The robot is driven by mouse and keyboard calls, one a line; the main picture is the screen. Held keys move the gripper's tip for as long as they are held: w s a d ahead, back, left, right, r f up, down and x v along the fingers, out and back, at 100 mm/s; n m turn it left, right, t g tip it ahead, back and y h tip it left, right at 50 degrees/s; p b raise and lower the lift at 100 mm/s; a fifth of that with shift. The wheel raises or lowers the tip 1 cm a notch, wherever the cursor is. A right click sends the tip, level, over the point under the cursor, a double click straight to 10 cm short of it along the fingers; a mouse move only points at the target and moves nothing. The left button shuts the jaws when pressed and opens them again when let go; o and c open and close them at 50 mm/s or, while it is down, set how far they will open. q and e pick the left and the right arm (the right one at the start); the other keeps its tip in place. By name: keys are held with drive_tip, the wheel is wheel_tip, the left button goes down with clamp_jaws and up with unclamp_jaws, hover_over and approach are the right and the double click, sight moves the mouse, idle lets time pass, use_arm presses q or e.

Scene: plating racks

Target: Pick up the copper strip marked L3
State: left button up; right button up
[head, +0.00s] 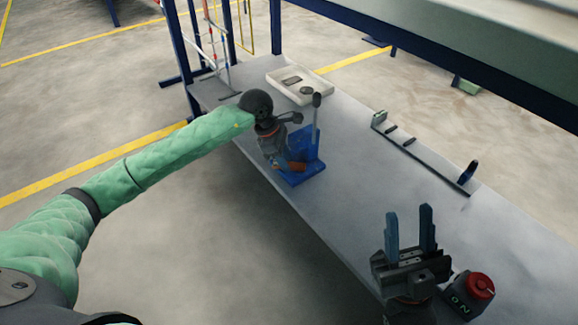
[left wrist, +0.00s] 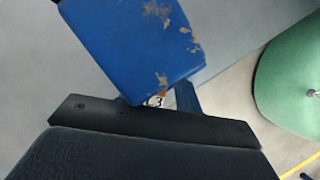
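A blue stand (head: 311,143) with an upright dark-topped post stands on the grey table. An orange-copper piece (head: 297,166) shows low at its front; I cannot read a mark on it in the head view. My left gripper (head: 286,158) is right at the stand, its fingers mostly hidden. Whether the fingers are closed is hidden. My right gripper (head: 411,229) is open and empty, its blue fingers apart.
A white tray (head: 318,93) with dark pieces lies at the table's far end. A long grey rail (head: 425,155) with upright ends runs along the right. A box with a red knob and "ON" (head: 470,294) is beside my right gripper. The middle table is clear.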

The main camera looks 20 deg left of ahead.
use_arm(q)
clamp_jaws()
